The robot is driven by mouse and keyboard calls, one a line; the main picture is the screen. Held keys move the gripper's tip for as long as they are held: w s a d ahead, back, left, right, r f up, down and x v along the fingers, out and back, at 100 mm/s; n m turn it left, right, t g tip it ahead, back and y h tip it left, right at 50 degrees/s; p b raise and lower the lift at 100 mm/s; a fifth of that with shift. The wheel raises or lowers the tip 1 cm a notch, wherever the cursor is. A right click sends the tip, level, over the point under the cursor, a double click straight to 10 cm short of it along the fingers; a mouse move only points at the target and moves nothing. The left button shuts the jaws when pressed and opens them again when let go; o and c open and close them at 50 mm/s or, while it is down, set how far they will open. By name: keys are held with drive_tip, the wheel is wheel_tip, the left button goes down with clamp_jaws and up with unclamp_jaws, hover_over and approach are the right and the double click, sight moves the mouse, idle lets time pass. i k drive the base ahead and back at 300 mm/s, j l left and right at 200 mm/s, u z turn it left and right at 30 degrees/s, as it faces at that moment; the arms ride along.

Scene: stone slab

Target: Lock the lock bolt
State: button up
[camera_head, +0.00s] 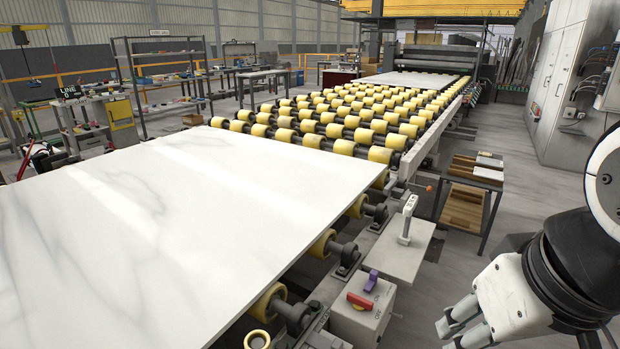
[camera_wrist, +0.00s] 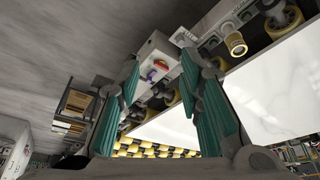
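A grey control box (camera_head: 362,314) stands beside the slab's near right side. The box (camera_wrist: 152,52) shows beyond and between the fingertips.
A large white marble slab (camera_head: 150,225) lies left of the box, with yellow rollers (camera_head: 340,128) behind. A grey plate with an upright white handle (camera_head: 408,215) stands behind the box. A small table (camera_head: 475,180) is farther right. The floor right of the box is clear.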

sight(373, 274)
drive_tip(key=i+l, duration=0.15)
drive_tip(key=i, duration=0.35)
drive_tip(key=i+l, duration=0.15)
drive_tip(key=i, duration=0.35)
drive_tip(key=l+z, duration=0.05)
